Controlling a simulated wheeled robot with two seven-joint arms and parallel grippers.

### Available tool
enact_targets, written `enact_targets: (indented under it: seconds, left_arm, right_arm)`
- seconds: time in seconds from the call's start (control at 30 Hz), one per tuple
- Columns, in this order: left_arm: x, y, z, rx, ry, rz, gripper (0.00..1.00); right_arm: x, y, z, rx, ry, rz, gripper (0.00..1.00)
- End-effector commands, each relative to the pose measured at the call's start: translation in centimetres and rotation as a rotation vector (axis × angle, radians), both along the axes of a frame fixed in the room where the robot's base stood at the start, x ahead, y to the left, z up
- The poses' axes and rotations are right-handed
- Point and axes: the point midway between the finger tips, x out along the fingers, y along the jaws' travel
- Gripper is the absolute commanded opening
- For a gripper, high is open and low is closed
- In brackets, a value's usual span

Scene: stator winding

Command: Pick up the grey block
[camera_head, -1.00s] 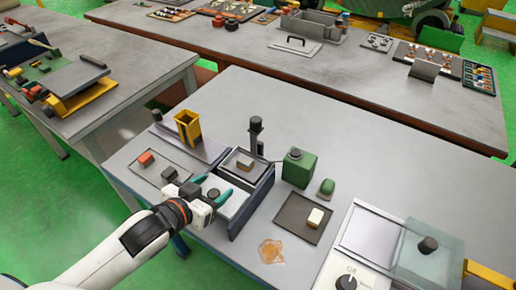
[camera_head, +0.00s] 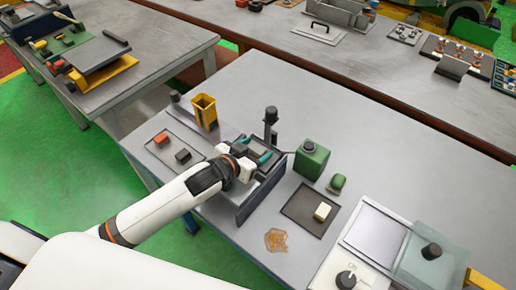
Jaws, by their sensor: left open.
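A dark grey block (camera_head: 183,156) lies on a flat tray (camera_head: 160,151) at the left of the near table, close to a red block (camera_head: 161,137). My left gripper (camera_head: 257,149) is to the right of that tray, over the blue-walled fixture (camera_head: 262,196). Its teal-tipped fingers are apart. The gripper covers much of the inside of the fixture, so I cannot tell whether anything lies between the fingers. My right gripper is out of view.
A yellow bin (camera_head: 204,110) and a dark post (camera_head: 271,125) stand behind the gripper. A green container (camera_head: 311,161) is to its right. A dark tray (camera_head: 300,212) holds a pale block (camera_head: 322,211). An amber spill (camera_head: 276,240) lies near the front edge.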

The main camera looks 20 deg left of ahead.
Motion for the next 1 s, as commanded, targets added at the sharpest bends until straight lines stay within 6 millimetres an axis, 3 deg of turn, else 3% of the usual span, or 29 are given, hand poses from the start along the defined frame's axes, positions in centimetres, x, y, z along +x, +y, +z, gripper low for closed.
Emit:
enact_targets:
  seconds: [0.13,0.4,0.7,1.0]
  left_arm:
    - [1.6,-0.6,-0.5,-0.001,-0.001,0.0,0.64]
    - [1.9,-0.7,-0.8,-0.001,0.0,0.0,0.64]
    - [1.8,-0.7,-0.8,-0.001,0.0,0.0,0.16]
    - [1.8,-0.7,-0.6,0.0,-0.001,0.0,0.15]
  right_arm:
    - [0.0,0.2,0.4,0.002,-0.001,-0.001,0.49]
    - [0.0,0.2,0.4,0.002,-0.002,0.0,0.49]
    - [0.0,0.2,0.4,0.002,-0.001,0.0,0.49]
    - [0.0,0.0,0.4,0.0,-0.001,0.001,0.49]
